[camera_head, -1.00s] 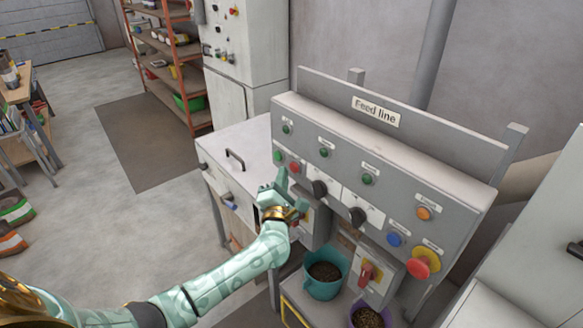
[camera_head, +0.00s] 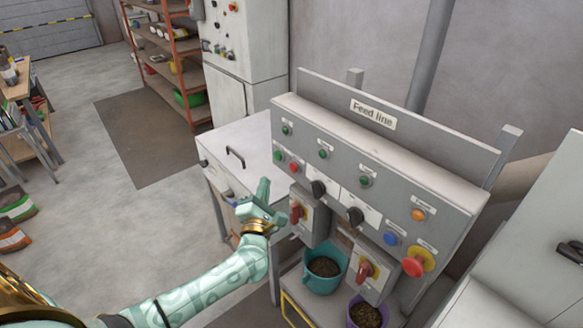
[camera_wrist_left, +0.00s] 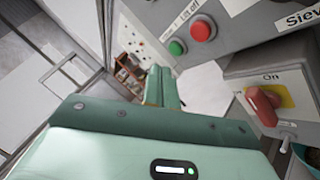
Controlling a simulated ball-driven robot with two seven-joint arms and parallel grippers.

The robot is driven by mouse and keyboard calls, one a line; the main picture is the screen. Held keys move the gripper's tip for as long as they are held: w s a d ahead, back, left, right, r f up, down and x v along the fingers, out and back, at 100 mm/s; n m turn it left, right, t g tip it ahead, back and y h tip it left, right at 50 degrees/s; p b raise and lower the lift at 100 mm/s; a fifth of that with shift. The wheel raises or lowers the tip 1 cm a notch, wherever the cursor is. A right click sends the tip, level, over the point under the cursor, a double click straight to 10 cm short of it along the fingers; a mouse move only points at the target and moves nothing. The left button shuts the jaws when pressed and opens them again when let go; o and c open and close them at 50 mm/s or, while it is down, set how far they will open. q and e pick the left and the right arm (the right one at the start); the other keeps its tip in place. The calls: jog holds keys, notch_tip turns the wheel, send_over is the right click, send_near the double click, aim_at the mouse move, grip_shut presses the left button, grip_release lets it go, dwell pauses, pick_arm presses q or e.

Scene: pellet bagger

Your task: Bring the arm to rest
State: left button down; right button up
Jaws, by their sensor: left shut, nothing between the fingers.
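My left gripper (camera_head: 264,196) is shut and empty. It hangs in the air just left of the feed line panel (camera_head: 330,137), near a grey switch box with a red rotary handle (camera_head: 296,212). In the left wrist view the shut fingers (camera_wrist_left: 160,88) point past the panel's lower edge. That view also shows a green button (camera_wrist_left: 178,47), a red button (camera_wrist_left: 202,30) and the red handle (camera_wrist_left: 264,105) at "On". My right gripper is not in view.
A second red-handled switch box (camera_head: 366,270) hangs below the panel. A teal bucket (camera_head: 325,272) and a purple bucket (camera_head: 366,314) of pellets stand under it. A white cabinet (camera_head: 240,150) with a handle stands behind my gripper. Open floor (camera_head: 150,220) lies to the left.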

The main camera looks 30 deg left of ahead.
pick_arm(q)
jog(key=s+d+f+m+g+h+b, duration=0.1)
jog(key=d+f+m+h, duration=0.25)
jog(key=f+m, duration=0.55)
jog(key=d+f+m+g+h+b, duration=0.1)
jog(key=d+f+m+h, duration=0.1)
jog(key=f+m+h, duration=0.6)
jog(key=s+f+m+g+y+b, duration=0.1)
jog(key=s+f+m+g, duration=0.2)
jog(key=s+f+m, duration=0.5)
jog(key=s+f+m+g+y+b, duration=0.2)
jog(key=s+f+g, duration=0.15)
jog(key=f, duration=0.85)
jog(key=s+d+f+m+g+b, duration=0.1)
jog(key=s+f+m+g+b, duration=0.1)
jog(key=s+f, duration=0.5)
jog(key=s+d+f+m+g+b, duration=0.1)
jog(key=s+f+g+b, duration=0.2)
jog(key=s+f, duration=0.5)
jog(key=s+d+f+m+g+b, duration=0.1)
jog(key=s+f, duration=0.6)
jog(key=s, duration=1.5)
jog(key=m+g+b, duration=0.1)
jog(key=g+b, duration=0.1)
jog(key=g, duration=0.1)
jog(key=shift+f+m+g+y, duration=0.3)
jog(key=shift+f+g+y, duration=0.05)
